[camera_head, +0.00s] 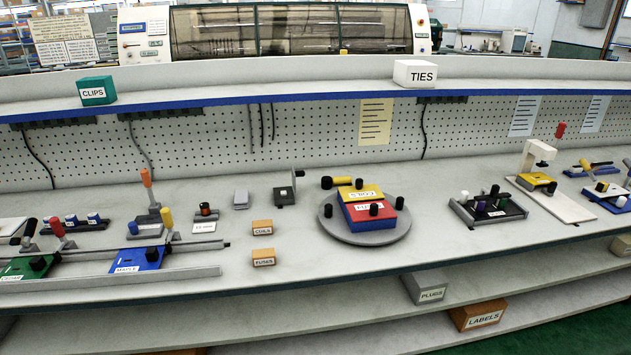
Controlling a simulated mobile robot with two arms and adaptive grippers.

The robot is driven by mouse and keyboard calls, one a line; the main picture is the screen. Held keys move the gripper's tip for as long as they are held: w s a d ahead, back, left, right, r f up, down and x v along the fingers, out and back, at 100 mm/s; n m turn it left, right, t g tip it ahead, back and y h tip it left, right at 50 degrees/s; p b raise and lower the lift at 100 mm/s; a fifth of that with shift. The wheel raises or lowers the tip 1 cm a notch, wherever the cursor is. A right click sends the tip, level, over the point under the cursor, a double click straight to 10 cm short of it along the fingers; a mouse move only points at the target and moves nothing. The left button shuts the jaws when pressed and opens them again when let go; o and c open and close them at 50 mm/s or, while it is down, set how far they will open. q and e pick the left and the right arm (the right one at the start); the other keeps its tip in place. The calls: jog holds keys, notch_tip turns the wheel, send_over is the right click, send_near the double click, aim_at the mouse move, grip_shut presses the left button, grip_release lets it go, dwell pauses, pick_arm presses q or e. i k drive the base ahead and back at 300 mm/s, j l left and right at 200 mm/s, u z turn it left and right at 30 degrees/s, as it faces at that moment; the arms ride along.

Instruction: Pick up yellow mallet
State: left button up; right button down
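What looks like the yellow mallet (342,180) lies at the back left edge of the round grey turntable, with a short yellow body and a dark round end to its left. Whether it rests on the turntable or on the bench behind it, I cannot tell. A yellow block and a red and blue block (372,222) with black knobs sit on the turntable (340,230) just in front of it. Neither of my grippers is in view.
A black tray (488,211) and a white stand (550,200) are at right. A shelf (270,97) overhangs the back.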

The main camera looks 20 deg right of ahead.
aim_at(326, 181)
jog(key=i+l, duration=0.3)
jog(key=i+l+u, duration=0.15)
jog(key=l, duration=0.35)
jog(key=i+l, duration=0.35)
jog(key=i+l+u, duration=0.1)
jog(key=i+l, duration=0.2)
jog(key=l, duration=0.2)
